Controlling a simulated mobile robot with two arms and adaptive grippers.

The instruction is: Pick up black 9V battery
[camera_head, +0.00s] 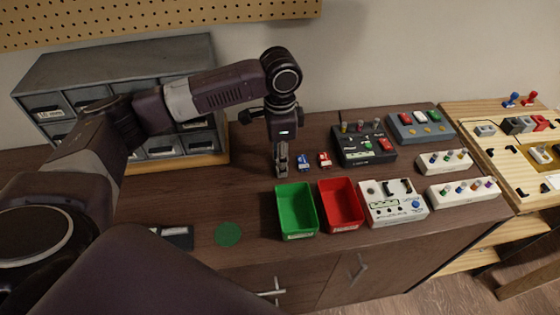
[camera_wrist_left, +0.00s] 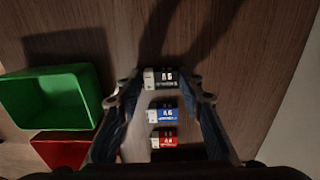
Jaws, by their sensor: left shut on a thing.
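The black 9V battery (camera_wrist_left: 162,78) is between the fingertips of my left gripper (camera_wrist_left: 160,88) in the left wrist view. My left gripper (camera_head: 281,160) points down at the table behind the green bin in the head view and is shut on this battery. The gripper hides the battery in the head view. I cannot tell whether the battery still touches the table. A blue battery (camera_head: 304,161) and a red battery (camera_head: 324,159) lie to the right of the gripper. They also show below the black one in the wrist view, blue (camera_wrist_left: 162,114) then red (camera_wrist_left: 164,140). My right gripper is not in view.
A green bin (camera_head: 281,205) and a red bin (camera_head: 356,222) stand in front of the batteries. Several effect pedals, including a black one (camera_head: 350,158), fill the right side. A grey drawer cabinet (camera_head: 120,66) stands at back left. A green disc (camera_head: 228,234) lies at front left.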

